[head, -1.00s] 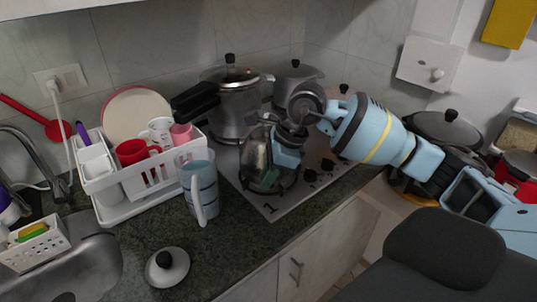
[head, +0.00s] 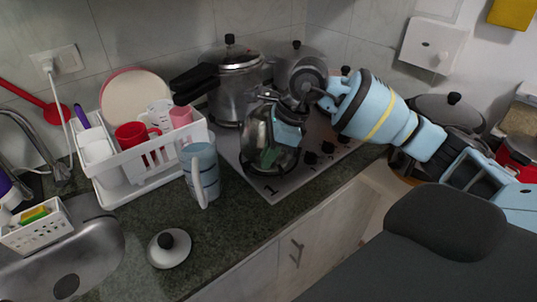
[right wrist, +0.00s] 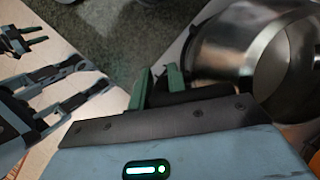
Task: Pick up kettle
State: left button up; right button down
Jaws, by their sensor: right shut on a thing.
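The kettle (head: 257,138), shiny and rounded, is at the front of the stove (head: 270,189). My right gripper (head: 288,131) reaches in from the right and covers part of its right side. In the right wrist view, the green fingertips (right wrist: 154,88) are at the black handle (right wrist: 190,95), shut on it, with the kettle's metal body (right wrist: 235,50) to the right. I cannot tell whether the kettle's base touches the stove.
A pressure cooker (head: 237,85) with a black handle stands behind the kettle. A blue pitcher (head: 202,170) and a white dish rack (head: 130,185) are to the left.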

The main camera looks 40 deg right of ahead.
notch_tip(320, 180, up, 2)
jog(key=shift+r, duration=0.2)
jog(key=shift+a+r, duration=0.1)
jog(key=shift+r, duration=0.15)
pick_arm(q)
jog(key=shift+s+f+b, duration=0.45)
jog(key=shift+f+b, duration=0.1)
jog(key=shift+f, duration=0.15)
pick_arm(e)
jog(key=s+a+r, duration=0.1)
jog(key=s+a, duration=0.9)
jog(key=s, duration=0.1)
jog(key=shift+s+a+r, duration=0.2)
jog(key=shift+s+a, duration=0.05)
jog(key=shift+s, duration=0.15)
pick_arm(q)
jog(key=shift+w+r, duration=0.1)
pick_arm(e)
jog(key=shift+r, duration=0.1)
